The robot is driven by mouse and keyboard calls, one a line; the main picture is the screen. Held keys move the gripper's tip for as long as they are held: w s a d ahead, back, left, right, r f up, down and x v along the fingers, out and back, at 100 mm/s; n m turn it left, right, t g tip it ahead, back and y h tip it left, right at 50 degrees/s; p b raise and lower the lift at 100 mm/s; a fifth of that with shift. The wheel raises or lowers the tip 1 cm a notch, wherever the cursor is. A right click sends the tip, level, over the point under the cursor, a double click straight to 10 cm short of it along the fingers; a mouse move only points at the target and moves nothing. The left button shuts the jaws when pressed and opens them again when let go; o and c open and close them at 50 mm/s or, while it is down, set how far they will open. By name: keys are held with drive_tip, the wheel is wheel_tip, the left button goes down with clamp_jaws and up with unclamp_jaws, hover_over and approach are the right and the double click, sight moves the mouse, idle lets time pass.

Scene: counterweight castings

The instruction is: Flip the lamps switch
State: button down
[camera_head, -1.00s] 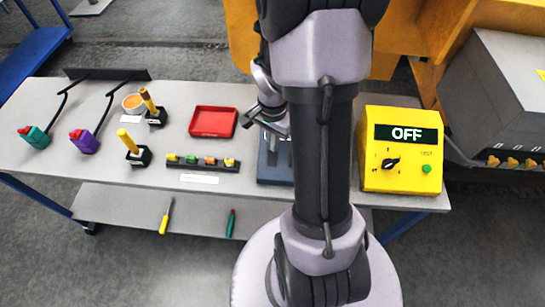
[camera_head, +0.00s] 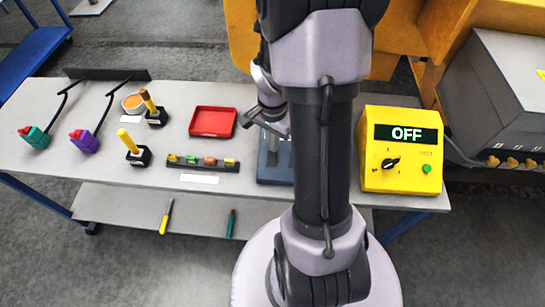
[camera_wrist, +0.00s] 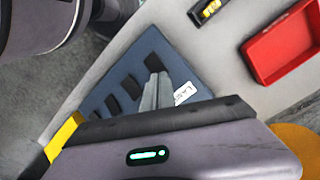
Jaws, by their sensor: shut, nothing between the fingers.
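A blue switch panel (camera_wrist: 97,101) lies on the bench, with several dark switches (camera_wrist: 130,88) in a row. It also shows in the head view (camera_head: 268,172), partly hidden behind my arm. A small white label (camera_wrist: 183,93) with dark lettering sits at the panel's end nearest the red tray; its text is only partly readable. My gripper (camera_wrist: 157,84) is shut and empty, its fingertips over the panel close to the end switch and the label. I cannot tell whether they touch. In the head view my gripper (camera_head: 270,138) is largely hidden by my arm.
A red tray (camera_head: 212,122) and a dark strip with several coloured pieces (camera_head: 203,163) lie left of the panel. A yellow box (camera_head: 402,170) reading OFF, with a dial and green button, stands right. Upright yellow-handled items (camera_head: 133,147) stand further left.

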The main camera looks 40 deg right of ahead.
drive_tip(key=shift+f+b, duration=0.9)
drive_tip(key=shift+f, duration=0.05)
idle(0.5)
drive_tip(key=shift+r, duration=0.1)
wheel_tip(320, 180, up, 7)
drive_tip(key=p, duration=0.5)
